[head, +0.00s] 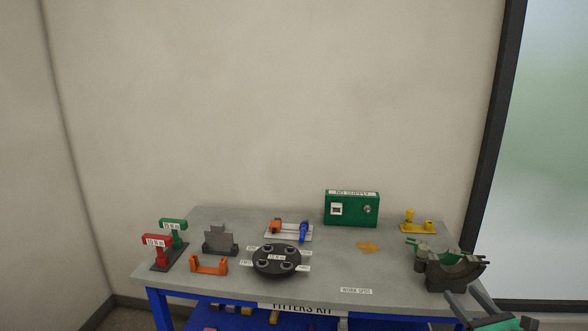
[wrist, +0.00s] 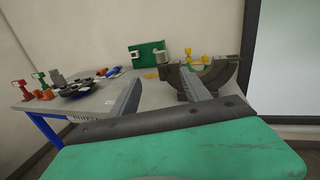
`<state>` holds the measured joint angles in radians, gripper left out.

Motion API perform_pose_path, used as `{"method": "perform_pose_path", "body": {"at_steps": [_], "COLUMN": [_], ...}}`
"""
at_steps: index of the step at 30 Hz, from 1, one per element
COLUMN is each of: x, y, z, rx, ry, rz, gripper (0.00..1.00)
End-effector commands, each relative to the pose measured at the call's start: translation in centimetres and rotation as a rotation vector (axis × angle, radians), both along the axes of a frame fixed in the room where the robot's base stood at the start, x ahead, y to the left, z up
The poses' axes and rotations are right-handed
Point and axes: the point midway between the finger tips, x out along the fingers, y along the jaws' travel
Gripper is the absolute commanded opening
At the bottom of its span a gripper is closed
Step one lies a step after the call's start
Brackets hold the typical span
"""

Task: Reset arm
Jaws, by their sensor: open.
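My gripper (wrist: 161,78) is open and empty in the wrist view, its two grey fingers spread apart above the green body. In the head view my gripper (head: 470,300) shows at the bottom right, in front of the table's right end. The dark curved clamp with green parts (head: 450,270) sits on the table's right end, close behind my gripper. In the wrist view this clamp (wrist: 215,75) appears just beyond the right finger; I cannot tell whether they touch.
The grey table (head: 210,290) holds a round black holder (head: 280,262), a green box (head: 351,209), a yellow fitting (head: 418,222), an orange bracket (head: 209,265), and red (head: 158,248) and green (head: 173,230) labelled tools. Its front middle, near the label (head: 356,291), is clear. A wall stands behind.

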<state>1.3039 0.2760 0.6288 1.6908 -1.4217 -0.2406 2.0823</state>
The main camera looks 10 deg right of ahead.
Motion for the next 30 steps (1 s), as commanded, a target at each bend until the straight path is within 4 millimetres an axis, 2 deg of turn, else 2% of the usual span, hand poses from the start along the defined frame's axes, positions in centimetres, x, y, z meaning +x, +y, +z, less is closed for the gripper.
{"method": "perform_pose_path", "body": {"at_steps": [5,9,14,17,20,22,24,27,30], "x": [-0.3,-0.4,-0.6,-1.1,-2.6,-4.4,-6.6,-10.4,-14.7], "y": [-0.1,0.5,1.7,2.5,3.9,5.2,6.6,8.4,9.9], "z": [-0.2,-0.7,-3.1,-6.1,-10.8,-14.4,-17.8,-21.3,-23.3], "rx": [-0.138,-0.281,-0.525,-0.711,-0.900,-1.020,-1.120,-1.231,-1.310], "ry": [0.009,0.029,0.098,0.174,0.275,0.347,0.406,0.468,0.511], "rz": [0.003,0.035,0.113,0.192,0.321,0.443,0.579,0.782,0.987], "gripper": [0.55,0.55,0.55,0.55,0.55,0.55,0.55,0.55,0.55]}}
